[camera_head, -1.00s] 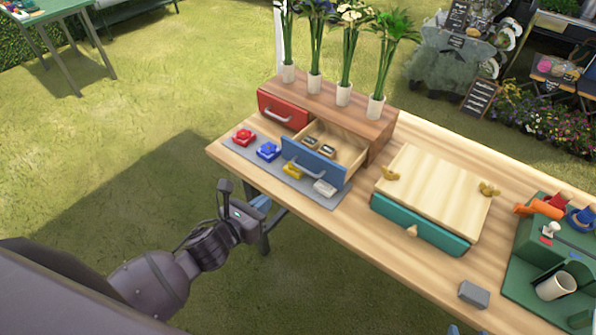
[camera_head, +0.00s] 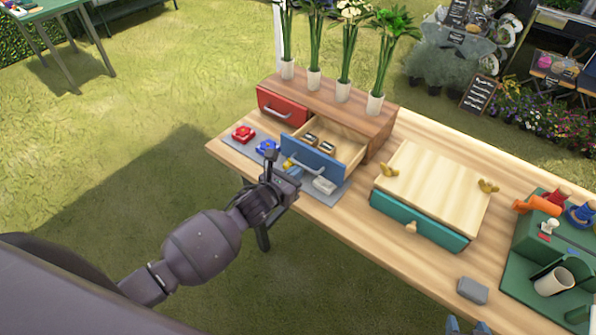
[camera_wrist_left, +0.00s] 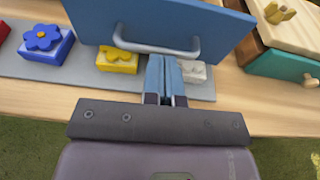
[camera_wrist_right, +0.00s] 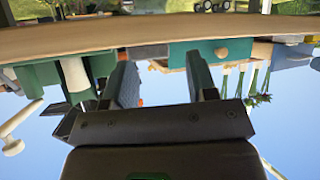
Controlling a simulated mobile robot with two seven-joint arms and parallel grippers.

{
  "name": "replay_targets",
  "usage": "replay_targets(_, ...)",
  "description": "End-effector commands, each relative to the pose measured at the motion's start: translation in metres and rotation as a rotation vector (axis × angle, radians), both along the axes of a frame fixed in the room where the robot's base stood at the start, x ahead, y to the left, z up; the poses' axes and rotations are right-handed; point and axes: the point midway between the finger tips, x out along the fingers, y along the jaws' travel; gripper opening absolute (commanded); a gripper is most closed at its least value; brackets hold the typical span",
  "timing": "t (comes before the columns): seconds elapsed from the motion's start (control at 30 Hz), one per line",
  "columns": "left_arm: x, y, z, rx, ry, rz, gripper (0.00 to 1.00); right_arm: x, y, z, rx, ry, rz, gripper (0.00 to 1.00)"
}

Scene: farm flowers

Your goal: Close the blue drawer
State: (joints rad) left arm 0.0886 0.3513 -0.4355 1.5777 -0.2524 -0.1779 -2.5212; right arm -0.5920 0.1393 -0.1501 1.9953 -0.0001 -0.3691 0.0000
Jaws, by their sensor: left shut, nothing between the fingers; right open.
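The blue drawer (camera_head: 314,160) stands pulled out of the wooden drawer unit (camera_head: 372,130), with small dark-and-tan items inside it. Its grey bar handle also shows in the left wrist view, on the blue front (camera_wrist_left: 165,22). My left gripper (camera_head: 286,167) is shut and empty, in front of the drawer's front near the handle. In the left wrist view its fingertips (camera_wrist_left: 164,62) lie just below the handle; whether they touch it I cannot tell. My right gripper (camera_wrist_right: 160,75) is open and empty, low by the table's edge; in the head view only a bit shows at the bottom.
A grey mat (camera_head: 232,145) under the drawer holds red, blue, yellow and white flower blocks. A shut red drawer (camera_head: 283,107) is to its left. Several flower vases stand on top. A teal drawer box (camera_head: 415,220) and green tray (camera_head: 520,255) are to the right.

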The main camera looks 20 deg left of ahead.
Motion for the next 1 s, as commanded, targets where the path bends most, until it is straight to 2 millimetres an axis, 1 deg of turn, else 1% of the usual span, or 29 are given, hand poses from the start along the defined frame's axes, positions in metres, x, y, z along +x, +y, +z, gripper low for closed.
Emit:
replay_targets(0.1,0.009,-0.003,-0.002,-0.001,0.000,0.000,0.00,-0.002,-0.001,-0.002,-0.002,0.006,0.001,0.52)
replay_targets(0.2,0.012,-0.004,-0.003,-0.001,0.001,0.000,0.00,-0.005,-0.002,-0.005,-0.003,0.013,-0.001,0.52)
replay_targets(0.4,0.013,-0.005,-0.004,0.000,0.001,0.000,0.00,-0.011,-0.003,-0.010,-0.005,0.028,-0.003,0.52)
replay_targets(0.57,0.013,-0.005,-0.003,0.000,0.001,0.000,0.00,-0.012,-0.003,-0.010,-0.005,0.029,-0.003,0.52)
replay_targets(0.67,0.018,-0.006,-0.004,0.001,0.000,-0.001,0.00,-0.011,-0.003,-0.011,-0.005,0.026,-0.002,0.52)
replay_targets(0.77,0.030,-0.011,-0.005,0.001,-0.001,-0.002,0.00,-0.009,-0.003,-0.014,-0.004,0.023,-0.002,0.52)
replay_targets(1.0,0.069,-0.025,-0.006,0.002,0.000,-0.001,0.00,-0.005,-0.002,-0.027,-0.004,0.018,0.002,0.52)
